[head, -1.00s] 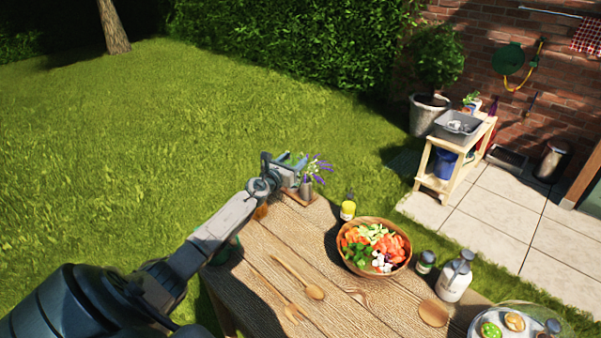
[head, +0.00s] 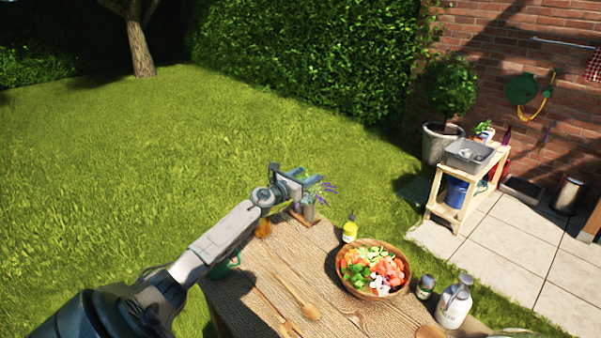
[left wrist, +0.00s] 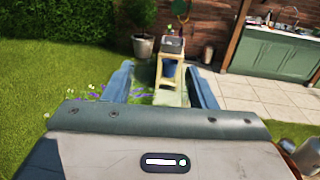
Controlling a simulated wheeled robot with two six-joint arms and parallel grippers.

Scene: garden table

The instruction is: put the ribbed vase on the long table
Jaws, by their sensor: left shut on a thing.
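The vase (head: 309,212) is small and grey, with purple lavender (head: 325,187) in it. It is upright at the far left corner of the wooden table (head: 318,252), at a small wooden board (head: 298,217). I cannot make out its ribs, or whether it touches the board. My left gripper (head: 311,190) is at the vase's top and shut on it, partly hiding the vase and flowers. In the left wrist view my two blue fingers (left wrist: 162,90) stand on either side of a pale green-grey shape, and my wrist hides most of what is below. My right gripper is not in view.
A slatted side table (head: 436,210) with a grey tub (head: 469,154) stands on the paving. Lawn lies beyond.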

